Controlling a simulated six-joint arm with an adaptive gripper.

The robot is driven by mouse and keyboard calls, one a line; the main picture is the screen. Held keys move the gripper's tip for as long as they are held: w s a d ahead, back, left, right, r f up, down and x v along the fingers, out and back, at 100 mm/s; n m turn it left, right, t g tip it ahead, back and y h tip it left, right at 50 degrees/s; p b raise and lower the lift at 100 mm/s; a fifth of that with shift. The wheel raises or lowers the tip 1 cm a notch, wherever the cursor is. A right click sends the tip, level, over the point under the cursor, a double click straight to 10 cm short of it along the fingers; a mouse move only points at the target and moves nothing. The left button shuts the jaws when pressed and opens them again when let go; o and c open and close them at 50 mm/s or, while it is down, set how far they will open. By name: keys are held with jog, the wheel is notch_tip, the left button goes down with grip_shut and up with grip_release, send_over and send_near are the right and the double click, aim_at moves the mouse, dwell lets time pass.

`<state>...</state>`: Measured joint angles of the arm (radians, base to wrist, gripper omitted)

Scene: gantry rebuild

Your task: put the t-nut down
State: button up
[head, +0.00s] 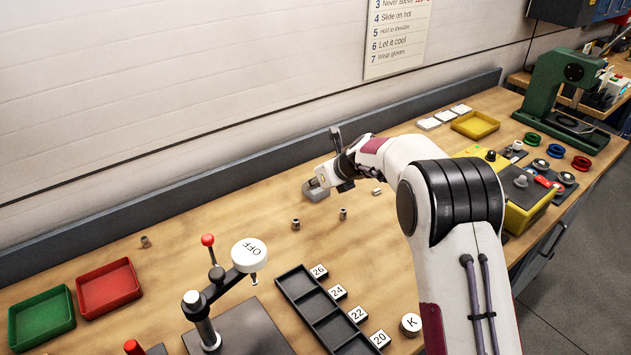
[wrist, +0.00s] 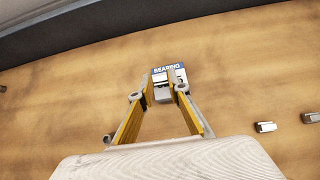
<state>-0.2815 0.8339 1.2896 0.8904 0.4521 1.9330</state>
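My gripper (head: 318,182) is low over the back middle of the bench, at a grey block (head: 316,195). In the wrist view my gripper (wrist: 163,92) has its two fingers closing in on a small pale grey metal piece, which looks like the t-nut (wrist: 162,97). The fingers hide part of its shape. Just beyond the fingertips is the block with a BEARING label (wrist: 167,69). The t-nut is above or against this block; I cannot tell whether it touches.
Small metal pieces (wrist: 265,127) lie right of the gripper, and fittings (head: 296,223) stand in front.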

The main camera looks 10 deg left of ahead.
jog(key=o, duration=0.4)
jog(key=shift+c, duration=0.2)
jog(key=shift+r, duration=0.25)
jog(key=v, duration=1.2)
dwell(0.7)
